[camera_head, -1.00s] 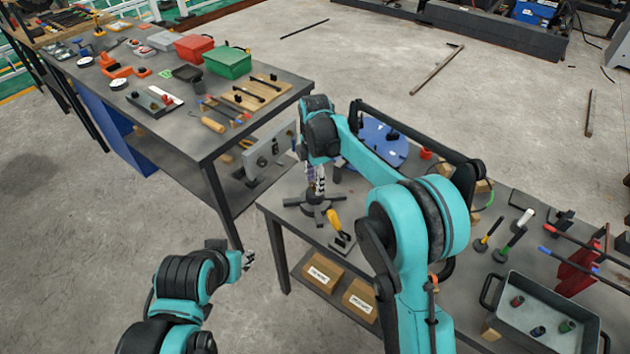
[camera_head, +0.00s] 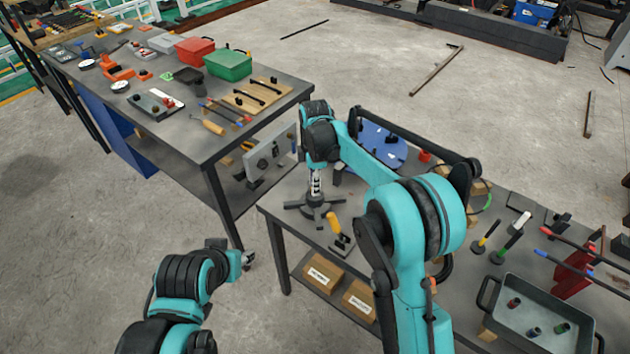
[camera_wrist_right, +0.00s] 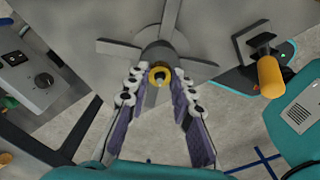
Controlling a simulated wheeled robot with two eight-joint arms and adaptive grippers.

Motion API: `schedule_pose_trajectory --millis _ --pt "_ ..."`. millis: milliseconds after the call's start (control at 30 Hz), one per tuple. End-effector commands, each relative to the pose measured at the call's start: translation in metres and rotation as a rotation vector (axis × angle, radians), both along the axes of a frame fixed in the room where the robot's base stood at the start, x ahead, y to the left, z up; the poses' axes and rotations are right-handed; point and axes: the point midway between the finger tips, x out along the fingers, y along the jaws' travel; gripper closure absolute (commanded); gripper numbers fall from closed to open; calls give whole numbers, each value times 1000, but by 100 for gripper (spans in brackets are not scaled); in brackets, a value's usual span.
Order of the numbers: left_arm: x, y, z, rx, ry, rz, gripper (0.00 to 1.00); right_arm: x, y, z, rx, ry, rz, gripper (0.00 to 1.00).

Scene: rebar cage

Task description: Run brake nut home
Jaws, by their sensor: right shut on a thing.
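The brake nut (camera_wrist_right: 159,76) shows in the right wrist view as a small brass-yellow ring with a pale centre. It sits at the top of a dark hub with spread flat legs, the stand (camera_wrist_right: 120,48). My right gripper (camera_wrist_right: 160,80) points down at the hub and is shut on the nut, one finger on each side. In the head view my right gripper (camera_head: 316,190) is upright over the stand (camera_head: 325,211) on the near table; the nut is too small to make out there. My left gripper (camera_head: 248,260) hangs low, left of that table, away from the stand; its jaws are unclear.
A yellow-handled tool on a dark plate (camera_head: 340,240) stands just right of the stand. A blue disc (camera_head: 380,146) lies behind my right arm. A grey tray (camera_head: 535,315) and hand tools fill the table's right side. A second workbench (camera_head: 185,135) is at the left.

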Motion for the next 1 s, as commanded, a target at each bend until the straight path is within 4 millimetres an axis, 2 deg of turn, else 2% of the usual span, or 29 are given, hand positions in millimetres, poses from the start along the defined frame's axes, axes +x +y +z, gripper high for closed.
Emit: schedule_pose_trajectory --millis 300,1000 --pt "0 0 16 0 0 0 60 0 0 1 0 1 -301 100" --pt "0 0 36 0 0 0 60 0 0 0 0 1 -965 100"
